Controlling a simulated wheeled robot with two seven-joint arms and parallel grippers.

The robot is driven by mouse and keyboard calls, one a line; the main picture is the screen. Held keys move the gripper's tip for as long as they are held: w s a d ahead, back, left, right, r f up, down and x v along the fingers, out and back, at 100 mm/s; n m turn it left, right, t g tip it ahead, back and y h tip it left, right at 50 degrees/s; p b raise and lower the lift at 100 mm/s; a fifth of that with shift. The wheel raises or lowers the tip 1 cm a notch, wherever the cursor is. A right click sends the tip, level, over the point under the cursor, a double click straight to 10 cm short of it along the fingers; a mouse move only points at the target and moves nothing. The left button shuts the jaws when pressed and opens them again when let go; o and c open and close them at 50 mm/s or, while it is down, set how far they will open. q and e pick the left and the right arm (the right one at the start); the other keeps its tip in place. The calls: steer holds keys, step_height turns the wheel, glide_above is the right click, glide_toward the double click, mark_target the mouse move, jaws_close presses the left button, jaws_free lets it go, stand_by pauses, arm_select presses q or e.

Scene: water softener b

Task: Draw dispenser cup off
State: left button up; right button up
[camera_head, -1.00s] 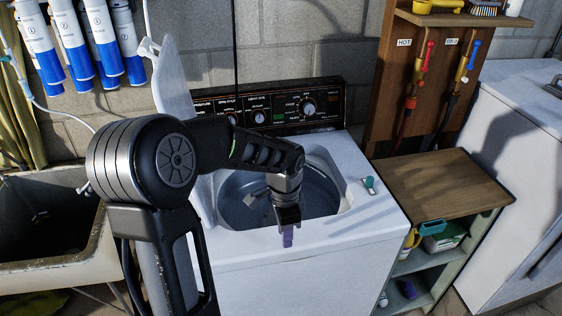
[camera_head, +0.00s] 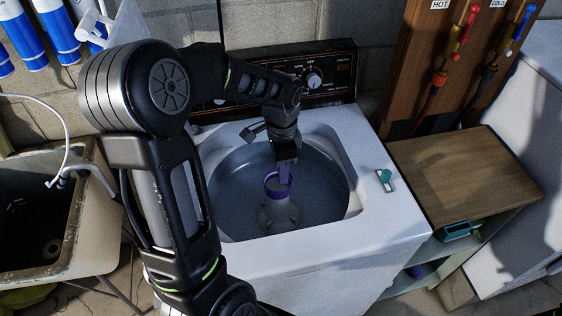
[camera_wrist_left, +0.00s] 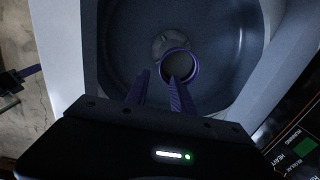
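The dispenser cup (camera_head: 278,189) has a purple rim and sits on top of the pale agitator (camera_head: 278,215) in the washer tub. The wrist view shows the cup (camera_wrist_left: 189,59) from above as a round, hollow opening. My left gripper (camera_head: 284,176) reaches down into the tub at the cup. Its purple fingers are apart in the wrist view (camera_wrist_left: 160,77). One fingertip overlaps the cup's rim and the other is left of it. I cannot tell whether they touch it. A dark part with a purple finger, likely my right gripper (camera_wrist_left: 22,75), shows at the wrist view's left edge.
The tub (camera_head: 232,185) is open, with the white washer top (camera_head: 375,222) around it. The control panel (camera_head: 335,75) rises behind. A sink (camera_head: 85,235) stands left and a wooden-topped shelf (camera_head: 450,175) right. A small teal-and-white item (camera_head: 384,178) lies on the washer top.

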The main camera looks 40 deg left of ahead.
arm_select(q)
steer(key=shift+f, duration=0.65)
steer(key=b, duration=0.5)
glide_above(281, 189)
steer(key=s+d, duration=0.3)
steer(key=f, duration=0.7)
steer(key=shift+s+a+f, duration=0.1)
steer(key=shift+a+f, duration=0.1)
steer(key=shift+r+p, duration=0.35)
steer(key=shift+r, duration=0.05)
steer(key=shift+c, duration=0.7)
jaws_close()
steer(key=shift+r+p, duration=0.5)
steer(key=shift+r, duration=0.1)
steer(key=shift+r, duration=0.1)
